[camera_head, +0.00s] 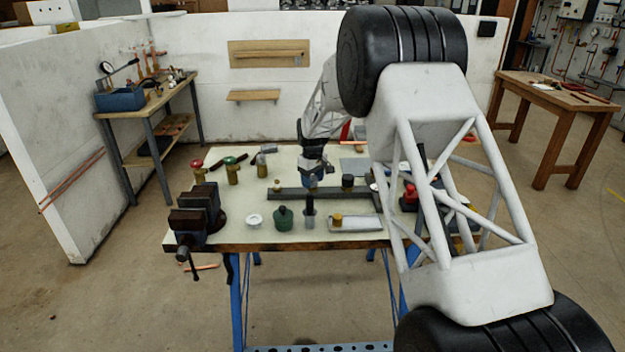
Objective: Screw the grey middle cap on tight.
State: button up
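A dark grey bar (327,195) lies across the middle of the bench, with upright fittings along it. My gripper (313,182) points down over the middle of this bar, with blue parts at its lower end. The grey middle cap cannot be made out; the gripper covers that spot. Whether the fingers are open or shut on something is too small to tell. A pale brass-coloured fitting (277,185) stands at the bar's left end. A black cap (347,183) stands to the right of my gripper.
A vise (195,215) is at the bench's left edge. Valves with red (197,169), green (231,171) and grey (261,166) tops stand at the back left. A white ring (254,220), green pot (283,218) and grey plate (362,223) lie in front.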

jog(key=c, duration=0.9)
jog(key=shift+m, duration=0.3)
